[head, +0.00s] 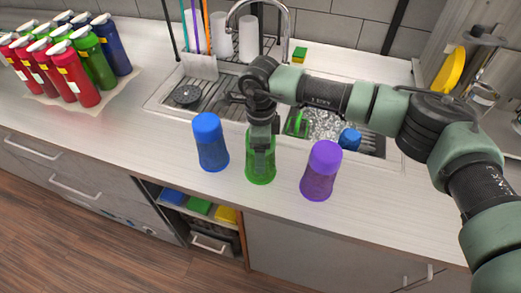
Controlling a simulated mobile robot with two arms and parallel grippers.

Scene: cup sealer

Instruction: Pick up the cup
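Three cups stand upright in a row on the counter: a blue cup (212,154), a green translucent cup (260,178) in the middle, and a purple cup (321,180) on the right. My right arm reaches in from the right, and its gripper (263,150) points down at the green cup. The gripper overlaps the cup's upper part and hides its top. I cannot tell whether the fingers are around it, in front of it or closed on it. My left gripper is not in view.
Behind the cups is a sink (330,122) with green and blue items in it and a curved faucet (286,20). Several red, green and blue bottles stand at the far left on a pale mat (85,105). The counter between them and the blue cup is clear.

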